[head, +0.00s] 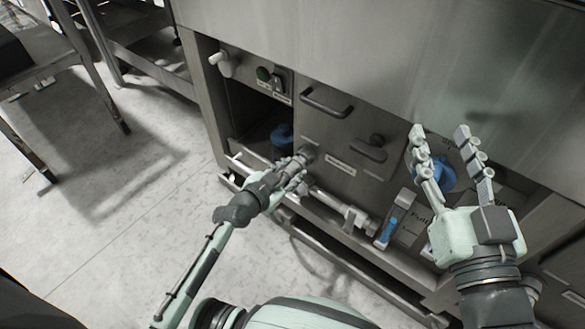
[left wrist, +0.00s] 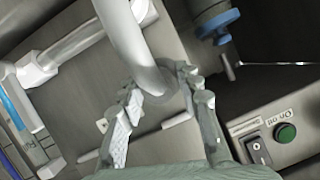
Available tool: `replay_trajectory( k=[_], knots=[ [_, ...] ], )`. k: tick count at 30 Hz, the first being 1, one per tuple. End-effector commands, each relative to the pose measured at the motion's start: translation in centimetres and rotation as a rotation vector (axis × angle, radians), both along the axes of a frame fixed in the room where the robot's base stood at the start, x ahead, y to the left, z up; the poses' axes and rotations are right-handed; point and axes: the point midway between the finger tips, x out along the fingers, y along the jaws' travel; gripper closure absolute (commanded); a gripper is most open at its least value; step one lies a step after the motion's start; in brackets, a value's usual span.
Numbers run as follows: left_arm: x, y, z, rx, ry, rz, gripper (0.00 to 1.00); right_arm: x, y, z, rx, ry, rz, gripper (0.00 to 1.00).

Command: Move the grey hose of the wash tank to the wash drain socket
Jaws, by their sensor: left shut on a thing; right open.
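The grey hose (left wrist: 125,35) fills the upper middle of the left wrist view, and its curved end lies between the fingers of my left gripper (left wrist: 160,105). In the head view my left gripper (head: 297,166) is shut on it at the front panel of the washer, beside a small label. The gripper and arm hide much of the hose there. I cannot tell whether the hose end is seated in a socket, or which socket is the wash drain. My right gripper (head: 442,138) is open and empty, its fingers spread in front of the panel on the right.
A blue valve handle (head: 283,135) sits in the dark recess, below a green button (head: 263,74). A blue knob (head: 440,174) is behind my right fingers. A pale pipe (head: 340,207) runs along the lower ledge. A bar handle (head: 326,101) sticks out.

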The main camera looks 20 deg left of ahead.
Motion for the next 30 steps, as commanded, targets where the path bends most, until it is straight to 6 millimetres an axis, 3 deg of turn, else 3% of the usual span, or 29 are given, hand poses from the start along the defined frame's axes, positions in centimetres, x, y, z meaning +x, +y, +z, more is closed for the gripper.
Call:
replay_trajectory(
  k=[30],
  knots=[
    [-2.9, 1.1, 0.1, 0.001, -0.001, 0.000, 1.00, 0.0, 0.0, 0.7, -0.001, -0.001, 0.000, 0.53]
  ],
)
